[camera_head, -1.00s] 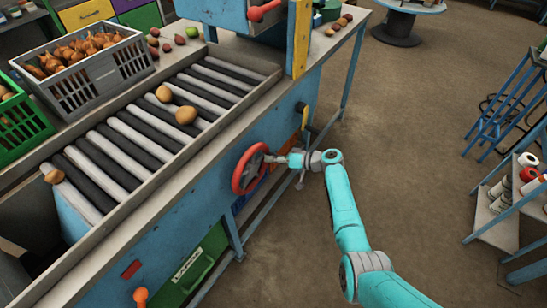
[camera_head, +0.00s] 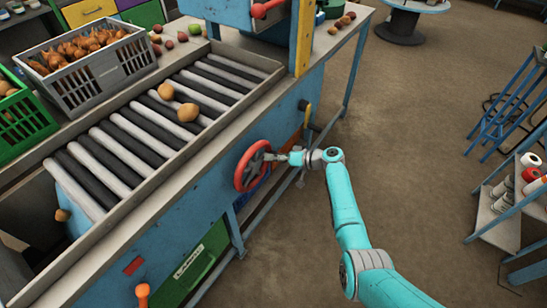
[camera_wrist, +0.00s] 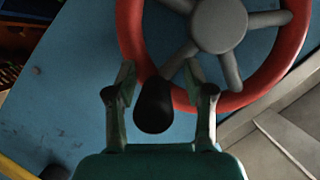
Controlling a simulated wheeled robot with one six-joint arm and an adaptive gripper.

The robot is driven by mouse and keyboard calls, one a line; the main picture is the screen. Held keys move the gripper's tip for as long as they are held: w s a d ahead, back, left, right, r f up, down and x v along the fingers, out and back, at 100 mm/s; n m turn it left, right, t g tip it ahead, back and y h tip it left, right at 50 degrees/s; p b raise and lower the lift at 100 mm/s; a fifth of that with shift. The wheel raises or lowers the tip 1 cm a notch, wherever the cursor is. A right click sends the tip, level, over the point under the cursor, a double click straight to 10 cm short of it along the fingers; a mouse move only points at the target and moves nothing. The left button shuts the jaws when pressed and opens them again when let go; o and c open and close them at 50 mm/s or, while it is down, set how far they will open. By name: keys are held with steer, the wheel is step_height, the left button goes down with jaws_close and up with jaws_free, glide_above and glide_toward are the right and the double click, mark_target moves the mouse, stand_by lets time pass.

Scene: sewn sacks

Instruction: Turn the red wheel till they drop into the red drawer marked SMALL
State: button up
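The red wheel (camera_head: 240,178) is on the blue side of the roller table. My gripper (camera_head: 274,157) is at its right side. In the wrist view, the wheel's red rim (camera_wrist: 130,30) and grey spokes show, and a dark knob (camera_wrist: 154,108) stands between the fingers of my gripper (camera_wrist: 160,75). The fingers are apart, with gaps visible beside the knob. Two potatoes (camera_head: 166,91) (camera_head: 187,112) lie on the rollers (camera_head: 120,145). A third potato (camera_head: 62,215) is below the rollers' left end. I cannot make out a red drawer marked SMALL.
A green drawer (camera_head: 205,262) with a label that seems to read LARGE is low on the front. An orange-knobbed lever (camera_head: 142,291) stands left of it. A grey crate of onions (camera_head: 100,85) and a green crate (camera_head: 25,125) sit behind.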

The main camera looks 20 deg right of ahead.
steer(key=shift+d, duration=0.1)
steer(key=v, duration=1.2)
steer(key=shift+r, duration=0.1)
stand_by(1.0)
